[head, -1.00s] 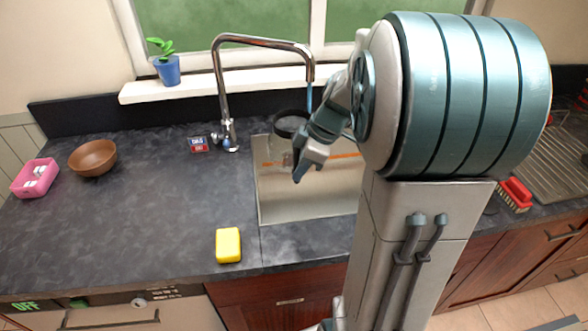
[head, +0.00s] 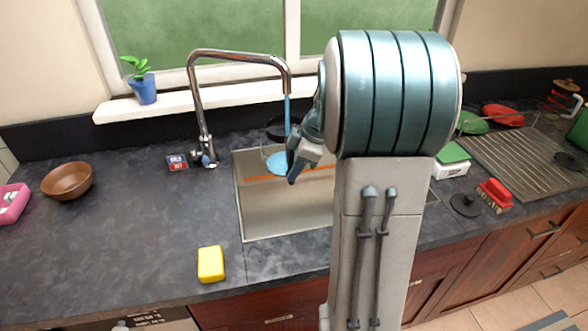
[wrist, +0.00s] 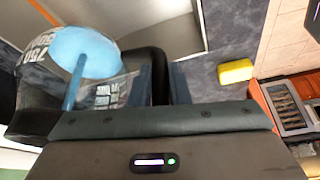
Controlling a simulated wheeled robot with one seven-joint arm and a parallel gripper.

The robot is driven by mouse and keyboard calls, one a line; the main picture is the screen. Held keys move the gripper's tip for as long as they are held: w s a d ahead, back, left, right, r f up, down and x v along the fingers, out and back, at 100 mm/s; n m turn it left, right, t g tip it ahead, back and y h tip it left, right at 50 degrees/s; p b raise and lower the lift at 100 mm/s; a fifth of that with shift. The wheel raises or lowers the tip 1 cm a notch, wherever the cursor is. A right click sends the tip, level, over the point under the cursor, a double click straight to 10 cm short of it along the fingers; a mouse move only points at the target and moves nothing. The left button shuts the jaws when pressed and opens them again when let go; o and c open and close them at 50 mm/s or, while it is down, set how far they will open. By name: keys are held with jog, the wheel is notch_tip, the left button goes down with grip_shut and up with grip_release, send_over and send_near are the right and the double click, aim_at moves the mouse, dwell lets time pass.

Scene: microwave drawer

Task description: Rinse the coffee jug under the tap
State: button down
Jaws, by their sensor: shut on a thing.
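The coffee jug (head: 268,146) is clear with a black rim and hangs over the sink (head: 275,215) under the tap (head: 238,55). A blue stream of water (head: 287,108) runs from the spout down into the jug, and a round blue patch of water shows inside it. My gripper (head: 298,168) is beside the jug. In the wrist view the jug (wrist: 45,55) is at the left with white print on its glass, and my gripper (wrist: 166,85) is shut on its black handle (wrist: 155,65). My arm hides part of the sink's right side.
A yellow sponge (head: 210,264) lies on the counter before the sink. A brown bowl (head: 67,181) and a pink box (head: 12,203) stand left. Right of my arm are a black lid (head: 465,204), a red brush (head: 495,195) and a ribbed drainer (head: 535,165). The left counter is mostly clear.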

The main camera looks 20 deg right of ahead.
dwell(0.4)
jog(key=shift+s+d+b, duration=0.35)
jog(key=shift+s+b, duration=0.15)
jog(key=shift+w, duration=0.1)
jog(key=shift+w+a, duration=0.35)
jog(key=shift+w, duration=0.05)
jog(key=s+a+b, duration=0.3)
jog(key=s+a, duration=0.1)
jog(key=a, duration=0.2)
jog(key=shift+s+a, duration=0.3)
dwell(0.6)
dwell(1.1)
